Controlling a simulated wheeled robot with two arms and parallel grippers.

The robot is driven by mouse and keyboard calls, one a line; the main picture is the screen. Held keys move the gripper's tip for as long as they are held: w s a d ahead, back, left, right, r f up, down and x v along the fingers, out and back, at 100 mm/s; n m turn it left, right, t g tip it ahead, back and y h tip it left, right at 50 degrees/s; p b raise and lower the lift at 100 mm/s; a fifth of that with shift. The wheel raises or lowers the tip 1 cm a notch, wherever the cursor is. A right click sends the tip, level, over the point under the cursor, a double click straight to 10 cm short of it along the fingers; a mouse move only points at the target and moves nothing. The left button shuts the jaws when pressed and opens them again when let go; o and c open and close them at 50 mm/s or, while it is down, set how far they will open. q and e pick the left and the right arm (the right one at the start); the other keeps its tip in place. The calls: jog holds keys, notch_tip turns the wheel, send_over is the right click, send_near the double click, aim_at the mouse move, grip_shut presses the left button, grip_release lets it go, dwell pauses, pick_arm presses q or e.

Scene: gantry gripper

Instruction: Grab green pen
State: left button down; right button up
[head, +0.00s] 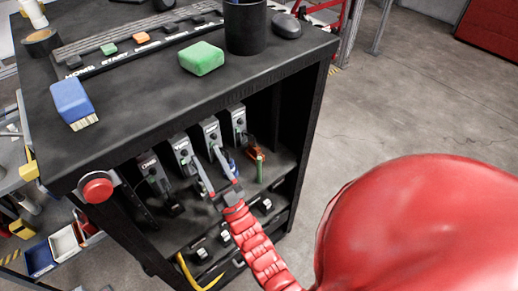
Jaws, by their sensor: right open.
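A thin green upright object, seemingly the green pen (260,169), stands on the shelf inside the black cabinet, near its right side. My right gripper (208,162) reaches into the shelf at the end of a red segmented arm from the lower right. Its two fingers are spread apart, point up and away, and hold nothing that I can see. It is to the left of the green pen and apart from it. My left gripper is not in view.
Several grey labelled devices (184,156) stand in a row at the shelf's back. A small blue item and a reddish-brown item (255,151) are near the pen. The cabinet top (150,125) carries a green block (202,58), a blue brush (72,101) and a black cup (245,28).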

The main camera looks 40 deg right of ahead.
jog(key=w+d+r+m+g+h+p, duration=0.2)
jog(key=w+d+r+g+h+p, duration=0.15)
jog(key=w+g+p, duration=0.45)
jog(key=m+g+h+p, duration=0.1)
jog(key=m+g+p, duration=0.3)
jog(key=g+p, duration=0.8)
send_over(259, 167)
jog(key=w+a+p, duration=0.1)
jog(key=w, duration=0.3)
notch_tip(259, 167, down, 3)
jog(key=t, duration=0.1)
jog(key=s+a+m+g+y+p, duration=0.1)
jog(key=s+g+p, duration=0.3)
jog(key=s, duration=0.5)
jog(key=shift+g, duration=0.4)
jog(key=x, duration=1)
jog(key=a+x, duration=0.1)
jog(key=x, duration=0.4)
jog(key=shift+w+f, duration=0.1)
jog(key=shift+w, duration=0.05)
jog(key=shift+x, duration=0.85)
